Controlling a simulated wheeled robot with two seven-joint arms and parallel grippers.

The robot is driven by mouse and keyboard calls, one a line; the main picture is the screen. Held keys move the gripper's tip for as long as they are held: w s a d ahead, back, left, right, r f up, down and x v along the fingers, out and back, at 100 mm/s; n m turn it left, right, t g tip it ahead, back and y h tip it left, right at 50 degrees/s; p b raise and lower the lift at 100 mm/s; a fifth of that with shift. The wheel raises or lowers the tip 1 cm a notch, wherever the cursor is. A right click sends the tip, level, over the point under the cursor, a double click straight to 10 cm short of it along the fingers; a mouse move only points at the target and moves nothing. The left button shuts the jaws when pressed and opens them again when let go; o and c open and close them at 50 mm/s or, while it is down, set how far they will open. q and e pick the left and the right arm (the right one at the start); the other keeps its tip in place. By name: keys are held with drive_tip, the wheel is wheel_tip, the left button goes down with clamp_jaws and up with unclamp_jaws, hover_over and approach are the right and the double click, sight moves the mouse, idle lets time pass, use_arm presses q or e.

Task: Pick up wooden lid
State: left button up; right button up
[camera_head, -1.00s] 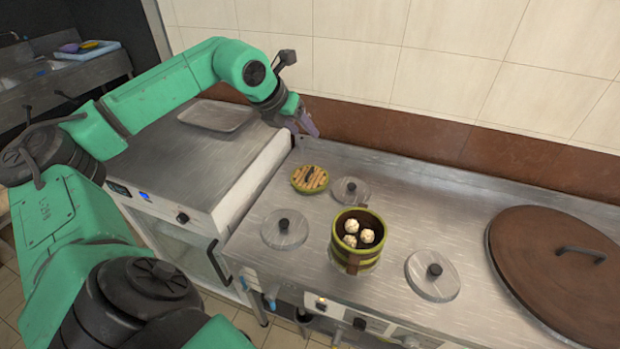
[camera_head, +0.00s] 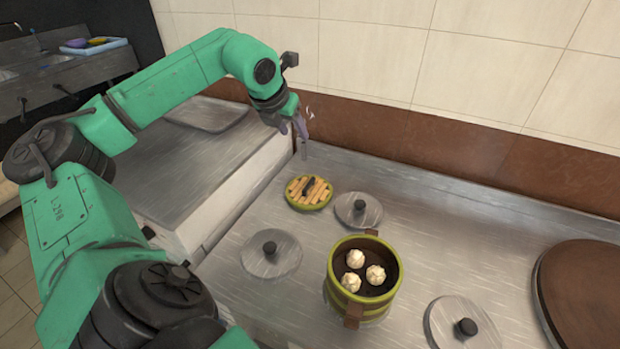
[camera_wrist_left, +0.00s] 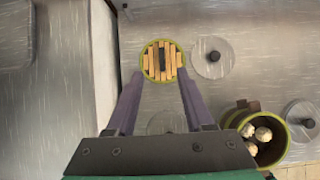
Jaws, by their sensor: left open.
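The wooden lid (camera_head: 296,194) is a small round lid with wooden slats, a green rim and a dark handle. It lies flat on the steel counter, left of a steel lid. My left gripper (camera_head: 301,138) is above and behind it in the head view, pointing down, apart from it. In the left wrist view the wooden lid (camera_wrist_left: 151,61) shows beyond and between the fingertips of my left gripper (camera_wrist_left: 158,78), which are spread with nothing between them. My right gripper is not in view.
A green steamer pot (camera_head: 340,300) with three buns stands in front of the lid. Steel lids with knobs (camera_head: 357,212), (camera_head: 262,262), (camera_head: 452,330) lie around it. A large brown lid (camera_head: 590,290) is at the right. The tiled wall (camera_head: 450,60) rises behind.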

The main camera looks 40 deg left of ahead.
use_arm(q)
drive_tip(key=b, duration=0.9)
approach(308, 184)
drive_tip(key=a+v, duration=0.1)
drive_tip(key=v, duration=0.4)
drive_tip(key=x, duration=0.4)
drive_tip(key=p+x, duration=0.1)
drive_tip(key=x, duration=0.4)
drive_tip(key=d+p+x, duration=0.1)
drive_tip(key=x, duration=0.4)
drive_tip(key=shift+f, duration=0.1)
drive_tip(key=shift+d, duration=0.1)
clamp_jaws()
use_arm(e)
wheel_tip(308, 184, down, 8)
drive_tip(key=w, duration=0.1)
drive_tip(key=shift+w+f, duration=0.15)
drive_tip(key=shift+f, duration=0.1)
